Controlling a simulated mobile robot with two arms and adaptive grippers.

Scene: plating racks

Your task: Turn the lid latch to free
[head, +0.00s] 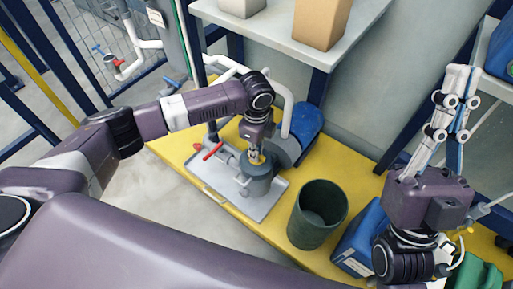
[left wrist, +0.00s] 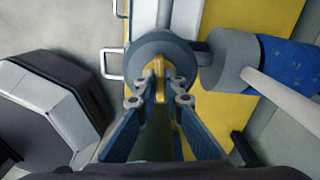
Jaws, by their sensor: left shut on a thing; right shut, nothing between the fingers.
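The yellow lid latch (head: 256,158) sits on top of a grey round housing (head: 259,187) on the yellow bench. My left gripper (head: 254,152) reaches down from above and is shut on the latch. In the left wrist view the latch (left wrist: 157,70) stands between the fingertips of the left gripper (left wrist: 160,98), over the grey housing (left wrist: 136,62). The fingers hide part of the latch and lid. My right gripper (head: 461,72) is raised at the far right, pointing up, shut and empty, away from the housing.
The housing stands on a grey tray (head: 214,188), with a red-handled valve (head: 213,150) beside it and a blue motor (head: 306,122) behind. A dark green bin (head: 299,228) and a blue container (head: 352,245) stand to the right. A shelf (head: 330,52) with boxes overhangs the back.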

